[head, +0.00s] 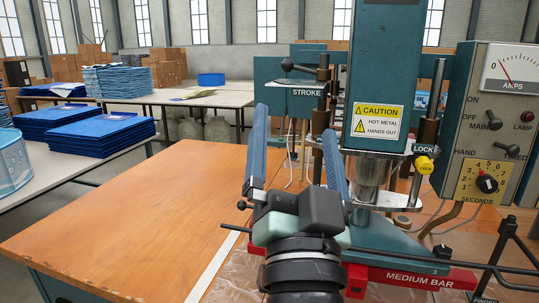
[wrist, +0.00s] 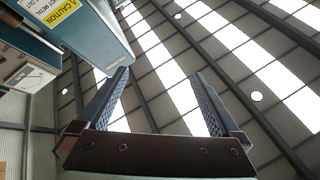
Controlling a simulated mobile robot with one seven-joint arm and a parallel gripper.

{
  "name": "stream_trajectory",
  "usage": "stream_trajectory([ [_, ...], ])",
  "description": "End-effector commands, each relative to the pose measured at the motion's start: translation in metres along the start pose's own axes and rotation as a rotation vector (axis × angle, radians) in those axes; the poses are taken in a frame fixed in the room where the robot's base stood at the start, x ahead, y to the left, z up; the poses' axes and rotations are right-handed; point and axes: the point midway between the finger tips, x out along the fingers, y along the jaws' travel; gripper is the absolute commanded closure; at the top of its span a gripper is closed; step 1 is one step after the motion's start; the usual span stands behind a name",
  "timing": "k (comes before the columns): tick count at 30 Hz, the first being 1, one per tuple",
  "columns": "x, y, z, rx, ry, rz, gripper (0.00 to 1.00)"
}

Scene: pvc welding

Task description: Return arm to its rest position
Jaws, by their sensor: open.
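My gripper (head: 294,148) is in the middle of the head view, in front of the welding machine. Its two blue fingers stand wide apart and point upward, with nothing between them. In the wrist view my gripper (wrist: 158,95) is also open and empty, and the ceiling shows behind the fingers. The teal welding machine (head: 388,60) stands just right of and behind my gripper, with a caution label on its front. Its head also shows at the upper left of the wrist view (wrist: 95,35). My wrist hides part of the machine's base.
A wooden table (head: 120,225) with a clear top lies to the left. Stacks of blue sheets (head: 98,130) lie on a side table farther left. A control box (head: 490,120) stands at the right. A red bar marked MEDIUM BAR (head: 420,279) lies low at the machine's front.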

Motion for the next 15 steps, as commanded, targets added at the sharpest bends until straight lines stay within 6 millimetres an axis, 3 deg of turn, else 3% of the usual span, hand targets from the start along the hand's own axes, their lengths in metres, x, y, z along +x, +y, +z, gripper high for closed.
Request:
stream_trajectory([
  [1, 0.001, -0.028, -0.034, -0.094, 0.057, -0.038, 0.0],
  [3, -0.005, -0.061, -0.077, -0.237, 0.132, -0.07, 0.0],
  [6, -0.026, -0.103, -0.138, -0.441, 0.257, -0.086, 0.0],
  [7, -0.017, -0.11, -0.153, -0.463, 0.257, -0.08, 0.0],
  [9, 0.004, -0.118, -0.17, -0.453, 0.239, -0.077, 0.0],
  [15, 0.032, -0.137, -0.208, -0.45, 0.237, -0.079, 0.0],
])
